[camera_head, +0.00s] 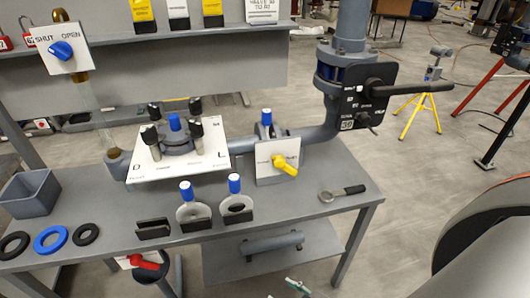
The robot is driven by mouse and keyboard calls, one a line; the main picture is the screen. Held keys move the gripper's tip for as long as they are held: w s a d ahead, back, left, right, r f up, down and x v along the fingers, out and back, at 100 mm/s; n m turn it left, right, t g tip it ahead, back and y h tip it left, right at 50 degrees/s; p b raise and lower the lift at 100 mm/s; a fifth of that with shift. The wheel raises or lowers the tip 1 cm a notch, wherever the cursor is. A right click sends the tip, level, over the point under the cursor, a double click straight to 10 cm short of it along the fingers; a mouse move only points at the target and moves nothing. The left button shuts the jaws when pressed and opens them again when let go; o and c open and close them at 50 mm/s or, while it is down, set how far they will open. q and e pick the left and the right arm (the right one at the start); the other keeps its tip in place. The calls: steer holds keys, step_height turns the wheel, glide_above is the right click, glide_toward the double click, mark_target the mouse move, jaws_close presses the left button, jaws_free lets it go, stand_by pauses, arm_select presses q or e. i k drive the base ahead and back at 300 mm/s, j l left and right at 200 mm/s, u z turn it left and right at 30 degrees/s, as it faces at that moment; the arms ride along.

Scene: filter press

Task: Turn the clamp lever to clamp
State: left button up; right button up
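A yellow lever (285,165) sits on a white labelled plate (266,173) in front of the grey pipe, at the middle of the bench. It points to the lower right. The plate's lettering is too small to read, so I cannot confirm that this is the clamp lever. A black-handled lever (410,88) sticks out to the right from a black plate (362,96) on the upright pipe. A red lever (145,262) shows on a white plate below the bench's front edge. Neither of my grippers is in view.
The grey bench (300,207) holds a white plate with black knobs (180,166), blue-topped round pieces (193,212), a gauge-like tool (342,193), a grey bin (32,197) and rings (50,239). A blue valve handle (61,50) is at upper left.

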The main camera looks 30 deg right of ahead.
mark_target(279, 161)
steer(key=k+l, duration=0.1)
steer(key=l, duration=0.3)
steer(key=k+l+z, duration=0.15)
steer(key=l, duration=0.25)
steer(key=k+l, duration=0.1)
steer(key=l, duration=0.3)
steer(key=k+l+z, duration=0.15)
steer(key=l, duration=0.25)
